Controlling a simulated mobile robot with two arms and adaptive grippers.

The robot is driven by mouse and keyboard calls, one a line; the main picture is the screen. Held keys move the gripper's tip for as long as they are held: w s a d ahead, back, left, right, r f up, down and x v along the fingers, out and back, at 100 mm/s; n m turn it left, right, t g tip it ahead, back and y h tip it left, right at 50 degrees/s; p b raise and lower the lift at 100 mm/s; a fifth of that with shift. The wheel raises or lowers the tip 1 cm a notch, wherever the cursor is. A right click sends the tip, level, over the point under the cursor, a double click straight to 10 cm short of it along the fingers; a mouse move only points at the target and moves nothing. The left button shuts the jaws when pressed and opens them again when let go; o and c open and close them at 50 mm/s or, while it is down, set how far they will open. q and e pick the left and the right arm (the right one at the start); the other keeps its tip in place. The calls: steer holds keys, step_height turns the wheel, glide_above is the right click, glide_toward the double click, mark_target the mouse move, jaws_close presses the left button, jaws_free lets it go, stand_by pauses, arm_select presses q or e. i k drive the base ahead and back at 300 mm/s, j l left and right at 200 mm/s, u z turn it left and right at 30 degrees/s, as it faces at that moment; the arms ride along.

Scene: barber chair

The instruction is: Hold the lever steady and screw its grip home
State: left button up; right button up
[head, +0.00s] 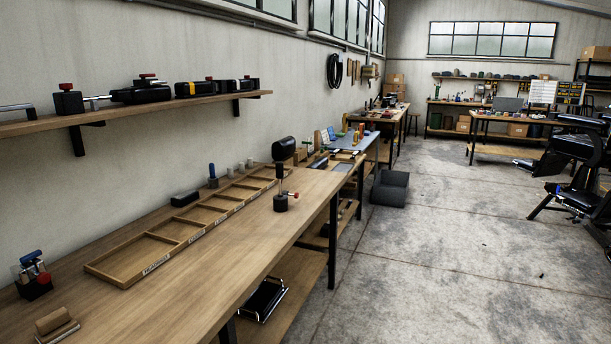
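A thin upright lever (279,181) stands on the wooden workbench near its right edge. A fat black grip (284,149) is at the top of the lever. The picture is too small to tell how far the grip is screwed on. Neither of my grippers shows in the head view.
A divided wooden tray (131,273) lies along the wall side of the workbench (207,281). A clamp-like tool (33,277) and a wooden block (54,320) lie at the near left. A black barber chair (573,178) stands far right; the floor between is mostly clear.

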mark_target(280, 165)
steer(key=i+l+u, duration=0.3)
steer(key=u, duration=0.15)
steer(key=i+l+u, duration=0.65)
steer(key=l+u, duration=0.25)
